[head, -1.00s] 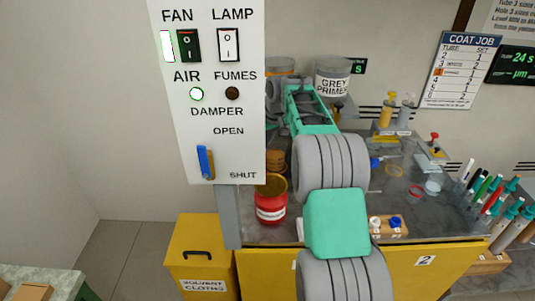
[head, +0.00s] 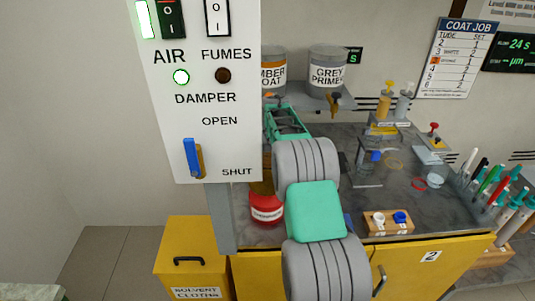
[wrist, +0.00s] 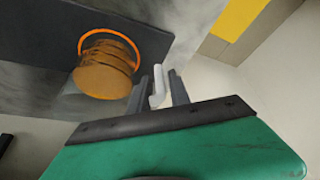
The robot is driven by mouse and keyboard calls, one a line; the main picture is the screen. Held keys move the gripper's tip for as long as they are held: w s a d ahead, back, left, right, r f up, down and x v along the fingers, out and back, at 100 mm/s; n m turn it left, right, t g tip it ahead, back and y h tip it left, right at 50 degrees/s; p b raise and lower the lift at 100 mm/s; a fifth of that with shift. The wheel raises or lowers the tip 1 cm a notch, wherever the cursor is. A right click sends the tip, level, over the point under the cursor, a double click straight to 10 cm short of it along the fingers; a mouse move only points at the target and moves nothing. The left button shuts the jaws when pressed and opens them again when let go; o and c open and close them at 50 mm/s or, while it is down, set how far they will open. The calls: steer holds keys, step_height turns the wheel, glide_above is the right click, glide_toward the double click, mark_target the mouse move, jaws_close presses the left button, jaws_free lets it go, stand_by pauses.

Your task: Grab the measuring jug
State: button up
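My gripper (wrist: 157,90) shows in the wrist view with its two grey fingers apart. A pale, bent piece (wrist: 157,88) shows between the fingers; I cannot tell if it is a jug handle or if it is touched. In the head view my arm hides the fingertips. I cannot pick out the measuring jug for certain. A small clear vessel (head: 368,172) with a blue part stands on the bench, right of my arm, and may be it. An orange-brown round stack or pot (wrist: 106,66) with an orange ring lies left of the fingers in the wrist view.
A red can (head: 266,208) stands by the bench's left end, close to my arm. Amber and grey primer tins (head: 328,72) are on a shelf behind. A switch panel (head: 200,110) stands at left. A wooden block (head: 388,223) and pens (head: 492,190) are at right.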

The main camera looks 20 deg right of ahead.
steer(key=shift+c, duration=0.4)
jaws_close()
stand_by(1.0)
